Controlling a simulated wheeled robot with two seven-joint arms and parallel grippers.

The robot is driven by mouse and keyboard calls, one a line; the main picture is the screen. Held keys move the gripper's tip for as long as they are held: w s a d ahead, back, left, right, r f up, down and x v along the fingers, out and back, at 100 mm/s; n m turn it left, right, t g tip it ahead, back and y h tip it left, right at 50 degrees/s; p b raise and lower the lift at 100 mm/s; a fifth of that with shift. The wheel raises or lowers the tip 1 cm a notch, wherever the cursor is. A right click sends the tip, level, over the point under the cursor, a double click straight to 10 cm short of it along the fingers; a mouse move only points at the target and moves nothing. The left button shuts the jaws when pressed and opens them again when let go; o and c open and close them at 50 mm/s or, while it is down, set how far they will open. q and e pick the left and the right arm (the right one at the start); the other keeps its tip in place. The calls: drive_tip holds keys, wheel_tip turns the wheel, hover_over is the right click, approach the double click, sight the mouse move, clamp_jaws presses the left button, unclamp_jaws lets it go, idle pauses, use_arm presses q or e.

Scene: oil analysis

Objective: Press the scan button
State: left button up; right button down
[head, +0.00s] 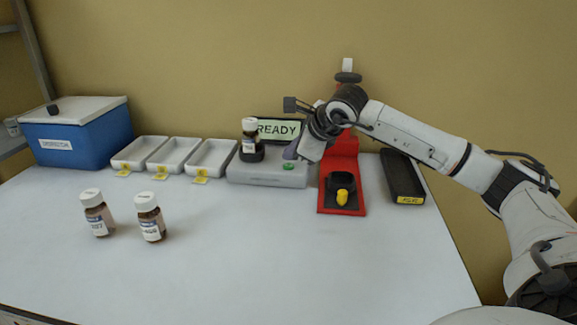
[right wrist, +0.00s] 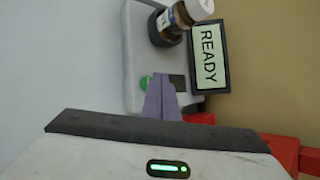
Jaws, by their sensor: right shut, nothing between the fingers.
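The scan button is a small green button (head: 288,167) on the top of the grey scanner (head: 245,178). The scanner's screen (head: 279,130) reads READY. A brown bottle with a white cap (head: 250,137) stands upright in the scanner's dark holder. My right gripper (head: 291,153) is shut and empty, with its fingertips just above the button. In the right wrist view, the purple-grey fingertips (right wrist: 160,81) overlap the right edge of the green button (right wrist: 145,83); whether they touch it I cannot tell. My left gripper is not in view.
Two brown bottles (head: 97,213) (head: 150,217) stand at the front left. White trays (head: 184,171) and a blue lidded box (head: 76,143) line the back left. A red device (head: 343,206) and a black tray (head: 402,180) stand right of the scanner. The table's front is clear.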

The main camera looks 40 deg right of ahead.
sight(292, 168)
drive_tip(key=shift+f, duration=0.1)
idle(0.3)
drive_tip(key=shift+f+b, duration=0.35)
drive_tip(key=shift+b, duration=0.15)
drive_tip(key=shift+f+b, duration=0.4)
drive_tip(key=shift+b, duration=0.05)
idle(0.4)
drive_tip(key=shift+r, duration=0.15)
drive_tip(key=shift+r+p, duration=0.55)
drive_tip(key=shift+r, duration=0.1)
drive_tip(key=shift+r+p, duration=1.9)
drive_tip(key=shift+r, duration=0.7)
drive_tip(key=shift+f, duration=0.1)
